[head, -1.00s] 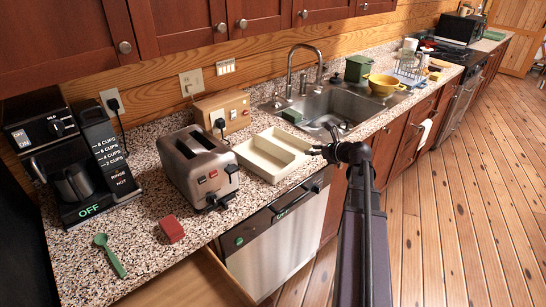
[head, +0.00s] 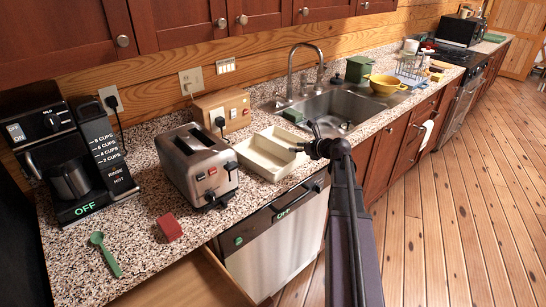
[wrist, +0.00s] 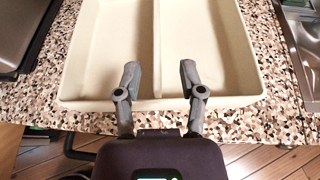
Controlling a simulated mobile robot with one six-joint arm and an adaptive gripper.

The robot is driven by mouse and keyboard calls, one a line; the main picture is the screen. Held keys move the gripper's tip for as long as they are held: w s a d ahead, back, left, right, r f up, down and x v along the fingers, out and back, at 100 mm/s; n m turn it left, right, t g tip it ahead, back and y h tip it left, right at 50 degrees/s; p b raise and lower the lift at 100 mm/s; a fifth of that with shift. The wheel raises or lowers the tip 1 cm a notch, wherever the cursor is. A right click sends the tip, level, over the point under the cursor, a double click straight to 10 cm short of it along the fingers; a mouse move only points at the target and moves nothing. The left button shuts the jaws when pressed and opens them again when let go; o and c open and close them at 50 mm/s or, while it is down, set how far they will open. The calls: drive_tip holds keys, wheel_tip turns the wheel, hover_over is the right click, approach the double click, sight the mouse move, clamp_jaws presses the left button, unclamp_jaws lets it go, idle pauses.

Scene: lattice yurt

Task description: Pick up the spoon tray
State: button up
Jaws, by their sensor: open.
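The spoon tray (head: 262,166) is a cream, shallow, two-compartment tray on the speckled counter, between the toaster and the sink. In the wrist view the tray (wrist: 110,60) fills the upper middle, with its divider running away from me. My gripper (head: 305,138) is at the tray's right end in the head view. In the wrist view my gripper (wrist: 160,75) is open, its two fingers apart on either side of the divider's near end and over the near wall. I cannot tell whether the fingers touch the tray. Both compartments look empty.
The toaster (head: 196,165) stands close left of the tray, and the sink (head: 335,108) lies to its right. A wooden socket box (head: 222,112) is behind it. A red block (head: 169,228) and green spoon (head: 106,254) lie nearer. An open drawer (head: 190,285) juts out below.

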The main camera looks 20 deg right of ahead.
sight(274, 149)
drive_tip(key=shift+w+a+f, duration=0.15)
drive_tip(key=shift+w, duration=0.15)
drive_tip(key=shift+a+b+x, duration=0.1)
drive_tip(key=shift+b+x, duration=0.45)
drive_tip(key=shift+x, duration=0.75)
drive_tip(key=shift+a+b+x, duration=0.15)
drive_tip(key=shift+b+x, duration=0.4)
drive_tip(key=shift+x, duration=0.8)
drive_tip(key=shift+s, duration=0.15)
clamp_jaws()
